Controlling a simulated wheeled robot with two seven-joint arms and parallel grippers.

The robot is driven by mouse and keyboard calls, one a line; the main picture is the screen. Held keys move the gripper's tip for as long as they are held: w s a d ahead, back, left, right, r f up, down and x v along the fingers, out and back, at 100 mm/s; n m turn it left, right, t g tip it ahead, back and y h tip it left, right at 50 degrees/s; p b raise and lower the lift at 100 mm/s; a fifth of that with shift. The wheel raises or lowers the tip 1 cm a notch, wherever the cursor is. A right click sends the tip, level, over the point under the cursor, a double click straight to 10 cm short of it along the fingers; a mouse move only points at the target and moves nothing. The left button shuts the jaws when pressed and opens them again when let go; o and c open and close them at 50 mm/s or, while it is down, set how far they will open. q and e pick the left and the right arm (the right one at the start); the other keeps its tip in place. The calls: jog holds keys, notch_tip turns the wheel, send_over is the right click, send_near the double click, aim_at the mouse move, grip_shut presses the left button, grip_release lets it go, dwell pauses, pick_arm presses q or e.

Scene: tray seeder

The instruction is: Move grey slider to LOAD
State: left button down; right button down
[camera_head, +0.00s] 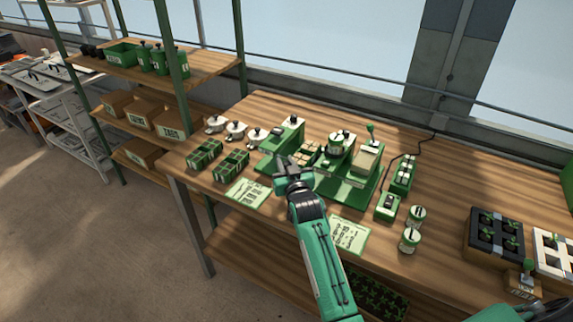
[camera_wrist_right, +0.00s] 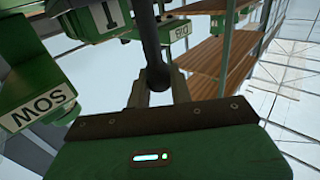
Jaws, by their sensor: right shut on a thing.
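The green tray seeder (camera_head: 330,188) stands on the wooden bench. My right gripper (camera_head: 288,170) reaches over its front left part and hides what is right under it. In the right wrist view, my right gripper (camera_wrist_right: 158,92) is shut on a dark grey rod with a rounded end, which I take as the grey slider (camera_wrist_right: 152,45). Green blocks labelled SOW (camera_wrist_right: 45,107) and DIB (camera_wrist_right: 180,32) show beside it, upside down. I cannot read a LOAD label. My left gripper is not in view.
Green trays (camera_head: 231,163), round white-topped pots (camera_head: 235,130) and a paper sheet (camera_head: 248,192) lie left of the seeder. A second sheet (camera_head: 348,236), small jars (camera_head: 410,239) and a black seedling tray (camera_head: 497,236) lie right. A shelf (camera_head: 205,66) stands at the back left.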

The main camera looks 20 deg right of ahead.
jog(key=c, duration=1.3)
grip_release()
jog(key=shift+s+f, duration=0.1)
jog(key=shift+s, duration=0.35)
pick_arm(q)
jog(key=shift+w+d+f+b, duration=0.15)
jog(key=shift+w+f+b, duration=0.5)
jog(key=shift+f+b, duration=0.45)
pick_arm(e)
jog(key=s, duration=0.8)
jog(key=s+a, duration=0.1)
jog(key=s, duration=0.4)
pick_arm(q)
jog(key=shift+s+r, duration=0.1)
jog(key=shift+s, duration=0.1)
